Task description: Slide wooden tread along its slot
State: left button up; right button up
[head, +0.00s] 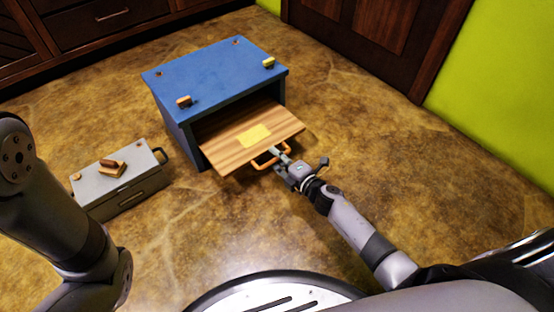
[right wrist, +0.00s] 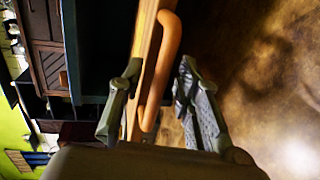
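The wooden tread (head: 232,146) is a striped tan board with a yellow patch. It sticks out of the open front of a blue box (head: 215,75); its back part is hidden inside. An orange handle (head: 262,161) is on its front edge. My right gripper (head: 279,152) is at the right part of this handle. In the right wrist view the handle (right wrist: 164,75) lies between the two spread fingers of my right gripper (right wrist: 158,92), with a gap on the right-hand finger's side. My left arm shows at the left of the head view, but its gripper does not.
A small grey box (head: 122,181) with brown blocks (head: 112,168) on top stands left of the blue box. Dark wooden cabinets (head: 100,25) line the back, and a green wall (head: 500,90) stands at right. The brown floor (head: 440,190) is clear at right.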

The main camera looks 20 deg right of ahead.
grip_shut()
dwell(0.4)
dwell(0.5)
